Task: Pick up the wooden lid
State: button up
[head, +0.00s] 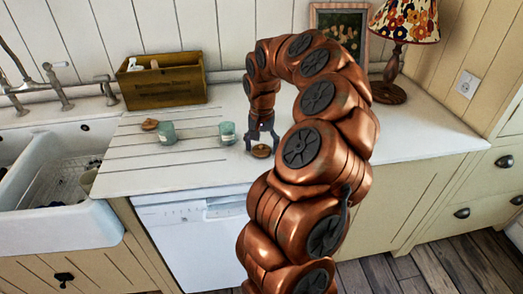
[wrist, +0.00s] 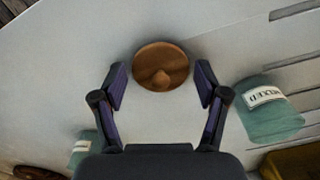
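A round wooden lid (head: 262,151) with a small knob lies on the white worktop below my gripper (head: 262,135). In the wrist view the lid (wrist: 161,66) lies between and slightly beyond the two fingertips. My gripper (wrist: 161,84) is open, with a finger on either side of the lid and visible gaps; I cannot tell its exact height above the worktop. A second wooden lid-like disc (head: 149,125) lies farther left, beside a green jar.
Green jars stand left of the gripper (head: 228,132) and farther left (head: 166,133); a labelled jar (wrist: 268,112) is close to the right finger. A wooden box (head: 162,82), lamp (head: 400,40) and picture frame (head: 338,22) stand behind. The sink (head: 40,215) is left.

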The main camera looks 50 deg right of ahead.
jog(key=c, duration=0.6)
